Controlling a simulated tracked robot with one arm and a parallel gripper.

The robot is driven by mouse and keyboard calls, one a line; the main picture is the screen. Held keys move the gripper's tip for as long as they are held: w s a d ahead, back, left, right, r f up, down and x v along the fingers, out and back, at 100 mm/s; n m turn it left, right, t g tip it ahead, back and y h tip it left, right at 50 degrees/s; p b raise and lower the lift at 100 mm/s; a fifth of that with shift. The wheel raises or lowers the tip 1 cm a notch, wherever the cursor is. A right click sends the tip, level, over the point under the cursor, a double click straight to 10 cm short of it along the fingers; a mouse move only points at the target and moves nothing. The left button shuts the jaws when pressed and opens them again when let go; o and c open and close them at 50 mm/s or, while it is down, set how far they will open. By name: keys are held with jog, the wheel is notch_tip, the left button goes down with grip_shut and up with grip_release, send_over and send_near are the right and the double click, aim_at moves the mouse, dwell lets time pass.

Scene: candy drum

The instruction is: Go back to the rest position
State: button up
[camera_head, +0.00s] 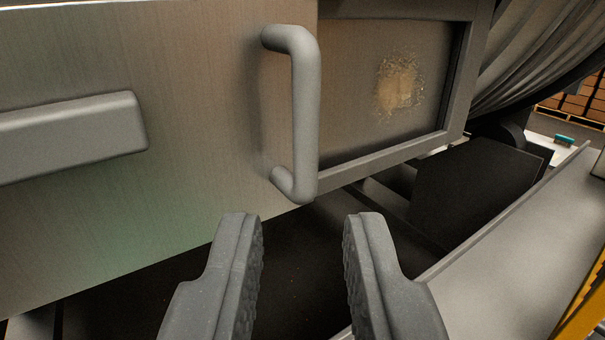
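My gripper (303,225) is open and empty at the bottom middle of the view. Its two grey ridged fingers stand well apart. A grey bar handle (306,110) on a metal panel (190,80) shows just above and beyond the fingertips. The fingers do not close around the handle. I cannot tell the exact gap between them and it.
Right of the handle is a framed recess (345,90) with a tan crusty patch (398,85). A grey bar (70,135) juts from the panel at left. A sloping metal chute (520,250) lies at right, a ribbed drum (530,50) above it. Stacked boxes (585,100) stand far right.

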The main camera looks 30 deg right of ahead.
jog(key=shift+f+n+g+y, duration=0.1)
jog(key=shift+f+n+y, duration=0.35)
jog(key=shift+n+y, duration=0.7)
jog(key=shift+f+n+g+y, duration=0.1)
jog(key=shift+f+n+y, duration=0.5)
jog(key=shift+y, duration=1)
jog(key=shift+f+n+g+y, duration=0.1)
jog(key=shift+f+n+y, duration=0.25)
jog(key=shift+n+y, duration=0.8)
